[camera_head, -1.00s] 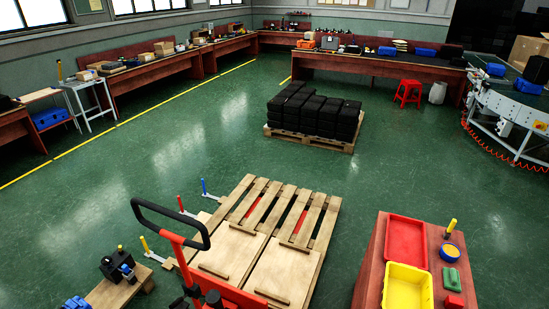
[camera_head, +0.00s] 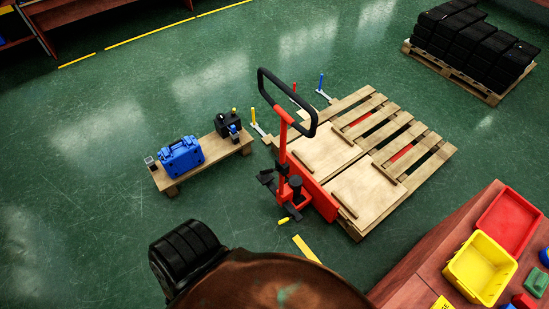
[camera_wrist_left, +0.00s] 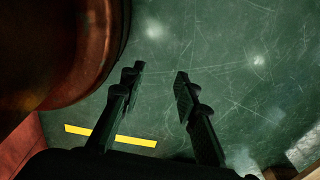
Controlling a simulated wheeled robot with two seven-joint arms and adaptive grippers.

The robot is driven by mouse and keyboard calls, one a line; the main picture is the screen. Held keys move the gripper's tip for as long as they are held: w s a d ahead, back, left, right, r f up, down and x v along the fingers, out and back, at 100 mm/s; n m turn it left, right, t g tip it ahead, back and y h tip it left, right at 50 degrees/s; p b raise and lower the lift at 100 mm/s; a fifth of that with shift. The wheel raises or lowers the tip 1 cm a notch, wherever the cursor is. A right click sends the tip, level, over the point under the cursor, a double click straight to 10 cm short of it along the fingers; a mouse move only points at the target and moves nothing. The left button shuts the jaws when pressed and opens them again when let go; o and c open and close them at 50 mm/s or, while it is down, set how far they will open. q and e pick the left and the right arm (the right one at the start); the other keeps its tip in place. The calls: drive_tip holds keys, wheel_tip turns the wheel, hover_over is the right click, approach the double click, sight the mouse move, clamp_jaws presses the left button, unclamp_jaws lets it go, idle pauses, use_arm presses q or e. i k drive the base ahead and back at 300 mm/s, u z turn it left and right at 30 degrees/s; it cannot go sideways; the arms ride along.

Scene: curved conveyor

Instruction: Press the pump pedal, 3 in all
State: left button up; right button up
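The red pallet jack (camera_head: 313,196) stands at the near side of a wooden pallet (camera_head: 349,177) in the head view, its black loop handle (camera_head: 263,90) raised. Low on its left side is a black foot-like part (camera_head: 266,178). A short yellow-tipped lever (camera_head: 284,221) sticks out near its base. I cannot tell for certain which is the pump pedal. My left gripper (camera_wrist_left: 160,72) is open and empty over the green floor in the left wrist view; neither the jack nor a pedal is clearly seen there. My right gripper is not in view.
A low wooden bench (camera_head: 211,152) with a blue case (camera_head: 181,157) stands left of the jack. A red table with a yellow tray (camera_head: 480,268) and red tray (camera_head: 510,222) is at lower right. A yellow floor strip (camera_head: 306,249) lies before the jack. Floor at left is free.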

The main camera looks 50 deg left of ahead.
sight(265, 180)
drive_tip(key=u, duration=1.65)
